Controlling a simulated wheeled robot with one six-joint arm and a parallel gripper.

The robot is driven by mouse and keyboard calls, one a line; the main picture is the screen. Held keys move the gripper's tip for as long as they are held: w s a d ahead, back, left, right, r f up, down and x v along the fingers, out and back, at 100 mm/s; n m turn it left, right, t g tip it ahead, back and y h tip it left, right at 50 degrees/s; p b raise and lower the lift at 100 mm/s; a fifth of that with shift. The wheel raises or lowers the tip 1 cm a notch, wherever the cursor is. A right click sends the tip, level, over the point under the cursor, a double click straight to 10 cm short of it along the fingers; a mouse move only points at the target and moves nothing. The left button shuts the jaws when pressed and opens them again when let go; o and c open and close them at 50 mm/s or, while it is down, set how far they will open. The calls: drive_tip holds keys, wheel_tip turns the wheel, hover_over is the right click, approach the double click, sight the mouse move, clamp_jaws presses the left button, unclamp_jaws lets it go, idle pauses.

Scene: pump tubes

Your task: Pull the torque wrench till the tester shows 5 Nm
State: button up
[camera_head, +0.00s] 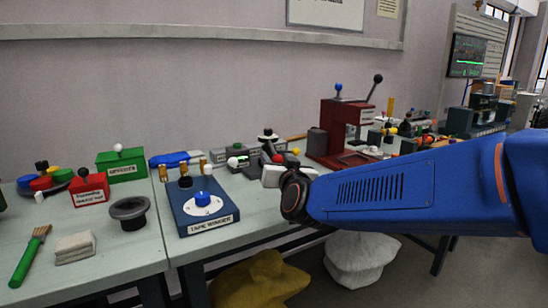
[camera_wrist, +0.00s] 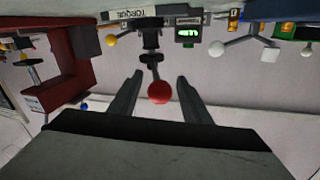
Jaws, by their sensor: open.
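In the wrist view, which looks upside down, the torque tester (camera_wrist: 135,13) is at the top with a "TORQUE" label. Its small display (camera_wrist: 187,34) shows green digits too small to read. The torque wrench (camera_wrist: 152,60) is dark, extends from the tester toward me and ends in a red ball (camera_wrist: 158,92). My gripper (camera_wrist: 154,80) is open, with one dark finger on each side of the red ball and visible gaps between. In the head view the red ball (camera_head: 277,158) shows beside my wrist, while my arm and wrist partly hide the tester area.
A yellow ball (camera_wrist: 111,40) and a white ball (camera_wrist: 216,48) stand on either side of the wrench. A red press (camera_head: 335,130) stands to the right on the bench. A blue tape winder (camera_head: 205,215) and a grey funnel-like part (camera_head: 130,210) are to the left.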

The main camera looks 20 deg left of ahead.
drive_tip(key=shift+x, duration=1.15)
drive_tip(key=shift+c, duration=0.4)
clamp_jaws()
drive_tip(key=shift+s+a+r+m+t+h, duration=0.1)
drive_tip(key=shift+s+a+m+t+h, duration=0.15)
drive_tip(key=shift+a+m+h, duration=0.2)
drive_tip(key=shift+s+a+r+m+t+h, duration=0.1)
drive_tip(key=shift+s+a+m+t+h, duration=0.2)
drive_tip(key=shift+a+h, duration=0.3)
drive_tip(key=shift+w, duration=0.1)
drive_tip(key=shift+o, duration=0.4)
unclamp_jaws()
drive_tip(key=shift+a+f, duration=0.1)
drive_tip(key=shift+f, duration=0.05)
